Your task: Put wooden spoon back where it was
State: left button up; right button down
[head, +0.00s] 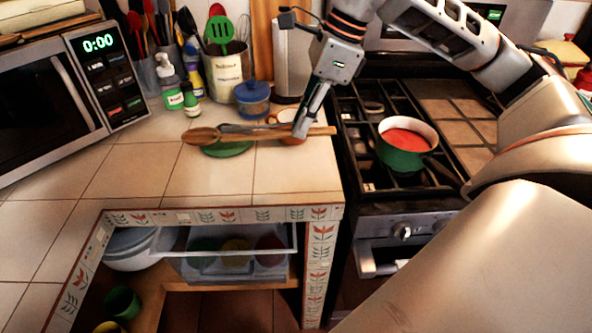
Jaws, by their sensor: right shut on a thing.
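The wooden spoon (206,135) is level, its bowl pointing left and its handle end reaching right toward the stove. My right gripper (301,128) comes down from above and is shut on the spoon's handle. The spoon is over the tiled counter, with its bowl side above a round green disc (227,149). I cannot tell whether the spoon touches the disc or hangs just above it. A second, darker utensil seems to lie just behind the spoon. My left gripper is out of view.
A green pot of red sauce (406,141) sits on the stove to the right. A microwave (60,92) is at left. The front counter (210,175) is clear.

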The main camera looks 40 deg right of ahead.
notch_tip(320, 180, down, 8)
jog(key=shift+f+b, duration=0.2)
jog(key=shift+b, duration=0.4)
notch_tip(320, 180, down, 4)
jog(key=shift+r+b, duration=0.25)
jog(key=shift+b, duration=0.05)
jog(key=shift+f, duration=0.25)
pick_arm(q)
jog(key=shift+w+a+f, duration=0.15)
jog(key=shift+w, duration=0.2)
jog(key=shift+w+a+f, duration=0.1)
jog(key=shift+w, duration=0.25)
pick_arm(e)
jog(key=c, duration=2.4)
grip_release()
jog(key=shift+f, duration=0.15)
jog(key=o, duration=0.4)
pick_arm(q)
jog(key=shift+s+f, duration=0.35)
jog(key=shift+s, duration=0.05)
